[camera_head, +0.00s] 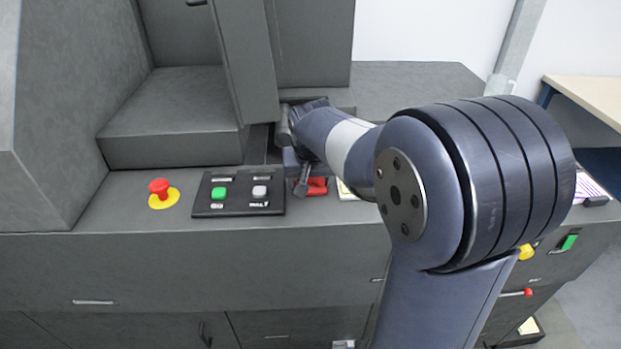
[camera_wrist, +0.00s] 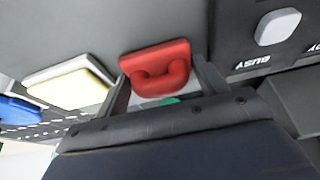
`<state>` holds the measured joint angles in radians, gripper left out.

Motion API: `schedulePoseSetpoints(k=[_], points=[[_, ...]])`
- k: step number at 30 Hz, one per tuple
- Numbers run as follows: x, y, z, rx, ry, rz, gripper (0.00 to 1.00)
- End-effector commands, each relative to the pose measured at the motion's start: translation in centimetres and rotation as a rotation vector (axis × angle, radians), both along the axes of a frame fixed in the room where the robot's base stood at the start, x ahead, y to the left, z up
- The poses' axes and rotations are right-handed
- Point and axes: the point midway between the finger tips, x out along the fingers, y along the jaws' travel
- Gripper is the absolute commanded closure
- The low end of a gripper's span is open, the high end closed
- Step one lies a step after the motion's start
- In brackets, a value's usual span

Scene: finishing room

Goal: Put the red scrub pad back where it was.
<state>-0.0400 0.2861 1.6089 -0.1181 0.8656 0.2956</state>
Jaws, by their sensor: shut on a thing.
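The red scrub pad (camera_head: 316,187) is on the grey machine's ledge, just right of the black button panel, partly hidden by my arm. In the wrist view the red pad (camera_wrist: 156,65) shows a looped handle and sits between the two fingers of my gripper (camera_wrist: 160,88). My gripper (camera_head: 301,184) is shut on it. The pad appears at or close to the ledge surface; whether it touches is hard to tell. A small green patch (camera_wrist: 170,100) shows just beyond the handle.
A white and yellow pad (camera_wrist: 70,82) lies beside the red one. A blue object (camera_wrist: 20,110) is farther left in the wrist view. The button panel (camera_head: 238,208) and a red emergency knob (camera_head: 160,188) are left of my gripper. A dark upright column (camera_head: 246,60) stands close behind it.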

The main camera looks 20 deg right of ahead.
Motion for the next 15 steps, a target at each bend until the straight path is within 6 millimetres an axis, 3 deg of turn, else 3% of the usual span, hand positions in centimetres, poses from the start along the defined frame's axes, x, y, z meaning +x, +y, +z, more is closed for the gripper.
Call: schedulePoseSetpoints(k=[5,6,8,15], points=[[0.0,0.0,-0.5,0.0,0.0,0.0,0.51],[0.0,0.0,-0.35,0.0,0.0,0.0,0.29],[0.0,0.0,-0.33,0.0,0.0,0.0,0.24],[0.0,0.0,-0.26,0.0,0.0,0.0,0.23]])
